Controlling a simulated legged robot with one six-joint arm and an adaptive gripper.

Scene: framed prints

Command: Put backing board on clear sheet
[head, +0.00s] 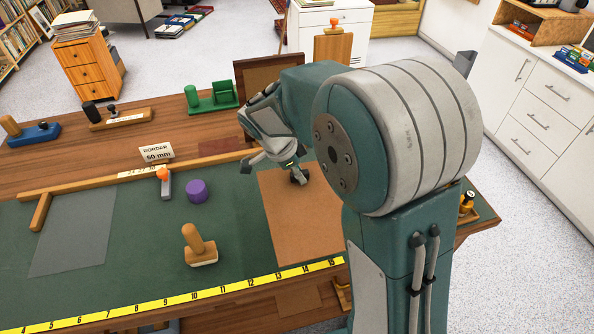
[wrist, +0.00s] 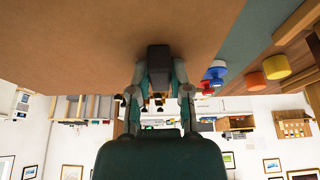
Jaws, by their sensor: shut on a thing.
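The brown backing board (head: 305,225) lies at the right part of the green mat, in the head view. It fills much of the wrist view (wrist: 80,40). A dark grip block (head: 299,177) stands on it near its far side. My gripper (head: 280,168) is shut on this block, which also shows between the fingers in the wrist view (wrist: 159,58). I cannot tell whether the board touches the mat. The clear sheet (head: 75,235) lies flat on the mat at the far left, inside a wooden corner guide. My arm hides the board's right side.
A wooden-handled block (head: 200,248), a purple cylinder (head: 198,191) and an orange-knobbed tool (head: 164,182) stand between the sheet and the board. A wooden rail (head: 100,185) runs behind, with a "BORDER 50 mm" sign (head: 156,152). A yellow ruler (head: 180,298) lines the front edge.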

